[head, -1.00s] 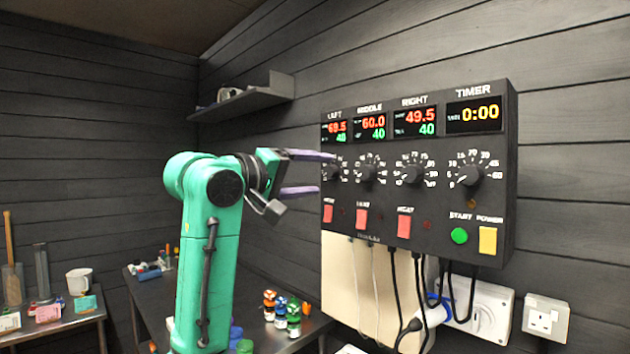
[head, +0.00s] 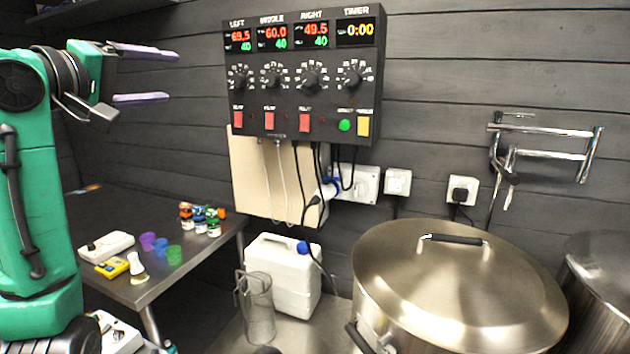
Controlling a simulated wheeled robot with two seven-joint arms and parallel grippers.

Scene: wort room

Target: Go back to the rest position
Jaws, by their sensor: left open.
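My left gripper (head: 143,75) is at the upper left of the head view, at the end of my green arm. Its two purple fingers are apart, one above the other, with nothing between them. They point right toward the dark control panel (head: 290,125) on the wall and appear clear of it. The panel has several dials, red switches, a green start button and a yellow power switch. Its displays read 69.5, 60.0, 49.5 and timer 0:00. My right gripper is not in view.
A metal table (head: 205,250) at left holds small coloured cups, jars and a power strip.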

